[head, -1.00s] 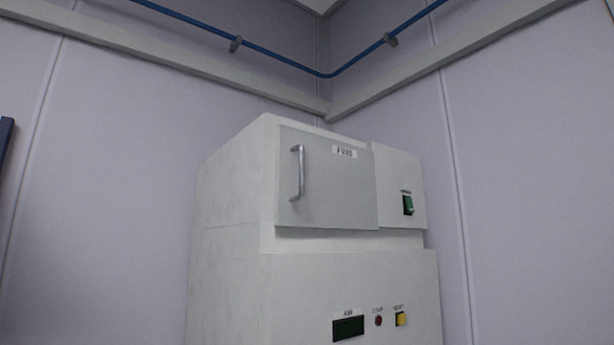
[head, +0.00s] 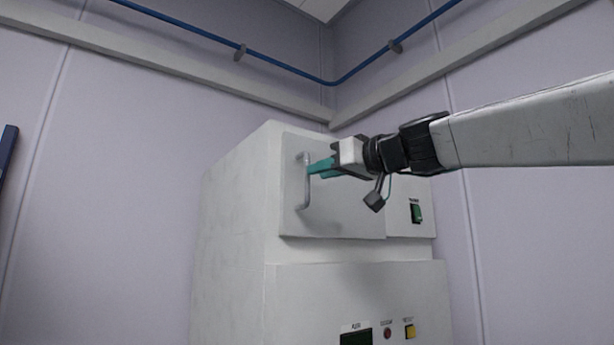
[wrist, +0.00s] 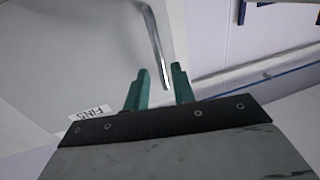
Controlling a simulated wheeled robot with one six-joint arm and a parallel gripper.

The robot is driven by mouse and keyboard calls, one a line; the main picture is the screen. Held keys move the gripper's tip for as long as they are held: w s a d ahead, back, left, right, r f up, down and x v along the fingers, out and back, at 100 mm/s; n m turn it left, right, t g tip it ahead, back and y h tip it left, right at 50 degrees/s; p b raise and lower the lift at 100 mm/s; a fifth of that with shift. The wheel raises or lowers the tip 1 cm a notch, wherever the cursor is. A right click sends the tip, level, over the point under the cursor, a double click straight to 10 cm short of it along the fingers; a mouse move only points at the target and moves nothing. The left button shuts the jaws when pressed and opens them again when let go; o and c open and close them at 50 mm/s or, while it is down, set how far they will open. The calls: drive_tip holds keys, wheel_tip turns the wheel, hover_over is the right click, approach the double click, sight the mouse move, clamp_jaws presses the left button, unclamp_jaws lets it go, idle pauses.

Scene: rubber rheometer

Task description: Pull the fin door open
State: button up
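The fin door (head: 350,215) is a flat light-grey panel on the upper front of the white machine, and it looks closed. Its silver bar handle (head: 304,190) stands upright near the door's left edge. My gripper (head: 312,168) reaches in from the right, with its teal fingertips at the upper part of the handle. In the wrist view, the fingers of my gripper (wrist: 161,80) are apart. The end of the handle (wrist: 155,45) shows between the fingertips, with gaps beside it. Contact is not clear. The door's FINS label (wrist: 88,113) shows at lower left there.
A green switch (head: 416,212) sits on the panel right of the door. A dark display (head: 356,337) and a yellow button (head: 410,331) are on the lower front. A blue pipe (head: 290,70) runs along the walls above. Free space lies left of the machine.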

sight(307, 199)
drive_tip(key=x, duration=0.5)
drive_tip(key=shift+a, duration=0.1)
clamp_jaws()
drive_tip(key=shift+s, duration=0.1)
